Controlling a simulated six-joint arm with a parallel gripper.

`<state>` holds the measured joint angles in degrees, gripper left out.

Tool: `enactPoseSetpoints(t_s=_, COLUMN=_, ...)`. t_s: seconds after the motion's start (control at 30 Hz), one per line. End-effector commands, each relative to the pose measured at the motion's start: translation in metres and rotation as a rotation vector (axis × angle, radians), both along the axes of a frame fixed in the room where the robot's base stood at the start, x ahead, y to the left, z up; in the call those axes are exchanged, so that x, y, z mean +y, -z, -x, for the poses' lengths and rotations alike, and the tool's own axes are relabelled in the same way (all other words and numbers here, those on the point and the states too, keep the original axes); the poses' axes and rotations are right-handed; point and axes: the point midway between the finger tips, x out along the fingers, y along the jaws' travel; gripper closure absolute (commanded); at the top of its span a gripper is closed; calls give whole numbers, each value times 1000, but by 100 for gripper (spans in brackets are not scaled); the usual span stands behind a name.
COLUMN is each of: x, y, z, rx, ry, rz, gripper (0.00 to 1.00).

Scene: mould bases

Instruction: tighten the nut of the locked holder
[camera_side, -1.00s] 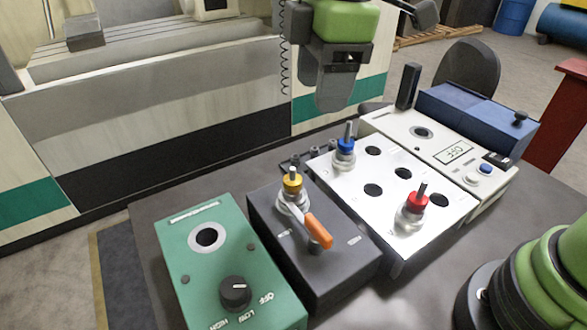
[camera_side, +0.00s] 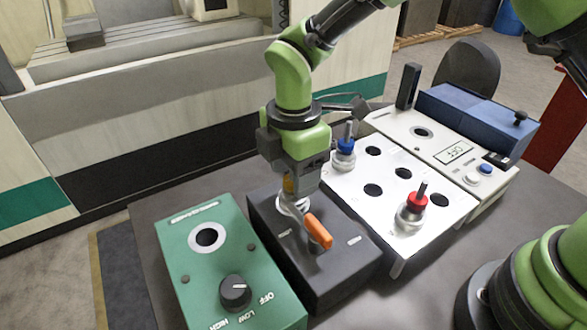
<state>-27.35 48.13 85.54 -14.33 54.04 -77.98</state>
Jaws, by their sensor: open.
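The locked holder with a yellow nut (camera_side: 289,185) stands upright in the dark grey base (camera_side: 335,262). An orange-handled lever (camera_side: 318,231) lies beside it on that base. My gripper (camera_side: 291,190) is open, pointing down from above at the yellow nut. Its fingers hide much of the nut and all of the tool above it. I cannot tell whether the fingers touch the nut. The holder's silver lower collar (camera_side: 292,205) shows just below the fingers.
A white plate (camera_side: 390,158) to the right bears holders with a blue nut (camera_side: 346,146) and a red nut (camera_side: 417,202). A green box (camera_side: 215,275) with a knob (camera_side: 235,292) is at the left. A white device (camera_side: 452,150) and blue box (camera_side: 480,115) stand behind the plate.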

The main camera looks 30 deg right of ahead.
Motion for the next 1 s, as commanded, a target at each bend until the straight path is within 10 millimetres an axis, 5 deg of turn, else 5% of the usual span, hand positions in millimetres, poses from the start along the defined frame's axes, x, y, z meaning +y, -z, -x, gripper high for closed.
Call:
enactPoseSetpoints(t_s=0.27, x=0, y=3, z=0, rx=0, ry=1, rz=0, gripper=43)
enactPoseSetpoints(t_s=0.5, x=0, y=2, z=0, rx=0, ry=1, rz=0, gripper=93)
enactPoseSetpoints(t_s=1.0, x=0, y=2, z=0, rx=1, ry=121, rz=0, gripper=93)
